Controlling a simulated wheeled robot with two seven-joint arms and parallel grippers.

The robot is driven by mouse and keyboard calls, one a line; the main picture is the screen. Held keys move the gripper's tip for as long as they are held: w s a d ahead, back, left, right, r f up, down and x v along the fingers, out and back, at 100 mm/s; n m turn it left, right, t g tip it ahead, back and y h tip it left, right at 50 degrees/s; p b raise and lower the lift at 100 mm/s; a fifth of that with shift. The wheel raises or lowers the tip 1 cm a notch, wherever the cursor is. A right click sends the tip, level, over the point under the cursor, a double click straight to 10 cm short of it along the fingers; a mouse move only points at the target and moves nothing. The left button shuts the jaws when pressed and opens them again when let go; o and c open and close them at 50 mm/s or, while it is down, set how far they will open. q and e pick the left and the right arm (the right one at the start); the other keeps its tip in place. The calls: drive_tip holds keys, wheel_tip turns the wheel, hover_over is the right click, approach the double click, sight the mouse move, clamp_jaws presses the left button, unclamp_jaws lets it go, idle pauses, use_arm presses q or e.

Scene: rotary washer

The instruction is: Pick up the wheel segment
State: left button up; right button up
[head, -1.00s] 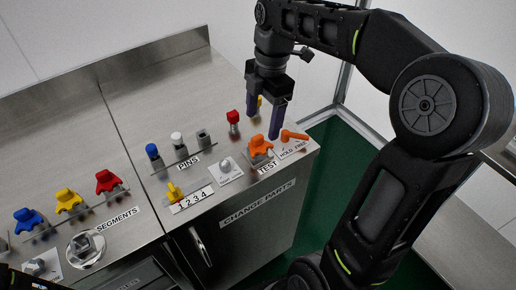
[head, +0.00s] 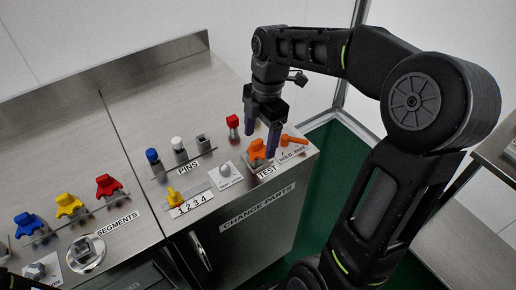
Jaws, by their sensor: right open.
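An orange wheel segment (head: 257,150) stands at the TEST label near the counter's right front. Blue (head: 28,222), yellow (head: 69,205) and red (head: 107,186) segments of similar shape stand in a row above the SEGMENTS label. My right gripper (head: 262,138) points down, open, with its two fingers around or just behind the top of the orange segment. One finger hides part of it, and I cannot tell whether they touch. Nothing shows held in the jaws.
An orange handle (head: 293,140) lies just right of the gripper. A red-topped pin (head: 233,126) stands to its left, with blue (head: 153,156) and white (head: 178,144) pins further left. A small knob (head: 225,171) and yellow pointer (head: 174,197) sit in front. The rear counter (head: 160,90) is clear.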

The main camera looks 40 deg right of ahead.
sight(259, 151)
drive_tip(key=shift+a+f, duration=0.15)
drive_tip(key=shift+f, duration=1.25)
clamp_jaws()
